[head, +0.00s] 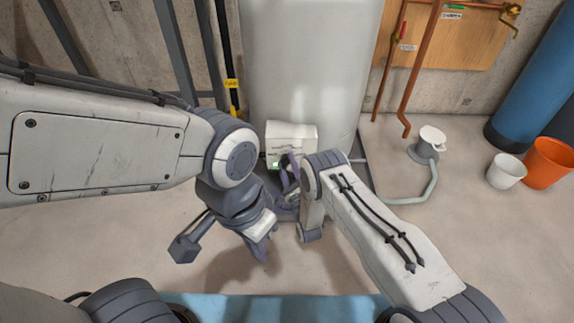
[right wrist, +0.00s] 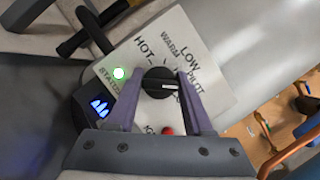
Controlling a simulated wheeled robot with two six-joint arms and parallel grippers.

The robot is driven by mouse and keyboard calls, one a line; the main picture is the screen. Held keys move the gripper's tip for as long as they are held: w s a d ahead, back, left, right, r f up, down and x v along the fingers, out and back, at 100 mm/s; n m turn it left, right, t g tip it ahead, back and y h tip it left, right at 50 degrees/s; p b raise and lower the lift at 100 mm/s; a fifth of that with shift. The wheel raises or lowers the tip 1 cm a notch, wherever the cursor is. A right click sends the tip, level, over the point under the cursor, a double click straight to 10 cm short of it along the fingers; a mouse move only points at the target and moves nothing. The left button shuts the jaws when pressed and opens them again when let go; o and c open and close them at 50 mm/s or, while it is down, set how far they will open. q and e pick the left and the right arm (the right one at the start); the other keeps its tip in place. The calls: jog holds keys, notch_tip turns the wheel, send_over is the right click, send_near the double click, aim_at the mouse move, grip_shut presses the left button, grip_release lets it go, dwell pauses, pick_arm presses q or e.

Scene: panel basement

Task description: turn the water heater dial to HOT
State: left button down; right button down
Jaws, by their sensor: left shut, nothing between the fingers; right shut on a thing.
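The white water heater (head: 310,60) stands at the back centre in the head view, with its control box (head: 291,131) low on its front. In the right wrist view the control panel (right wrist: 215,62) carries the words HOT, WARM, LOW and PILOT. The black dial (right wrist: 153,84) has a white mark that points right, on the PILOT side and away from HOT. My right gripper (right wrist: 158,78) is shut on the dial, one finger on each side. In the head view the right arm partly hides the box and dial. My left gripper (head: 262,252) is shut and empty, low over the floor.
A small window (right wrist: 98,105) glows blue. A grey pump (head: 427,145), white bucket (head: 506,171) and orange bucket (head: 548,163) stand at right.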

jog(key=n+p, duration=0.1)
jog(key=n+g+p, duration=0.1)
jog(key=n, duration=0.1)
jog(key=shift+r+p, duration=0.25)
jog(key=shift+p, duration=0.15)
jog(key=n+g+p, duration=0.1)
jog(key=n+p, duration=0.2)
jog(key=n, duration=0.1)
jog(key=shift+n+g+p, duration=0.3)
jog(key=shift+g+p, duration=0.1)
jog(key=n+g+p, duration=0.1)
jog(key=n+p, duration=0.2)
jog(key=n, duration=0.1)
jog(key=shift+g, duration=0.3)
jog(key=n+h+p, duration=0.1)
jog(key=n+p, duration=0.1)
jog(key=shift+n+g, duration=0.4)
jog(key=n+h+p, duration=0.1)
jog(key=n+h, duration=0.1)
jog(key=n, duration=0.1)
jog(key=shift+f+g+p, duration=0.15)
jog(key=shift+g+p, duration=0.2)
jog(key=shift+g, duration=0.05)
jog(key=shift+n+h, duration=1.1)
jog(key=shift+n, duration=0.4)
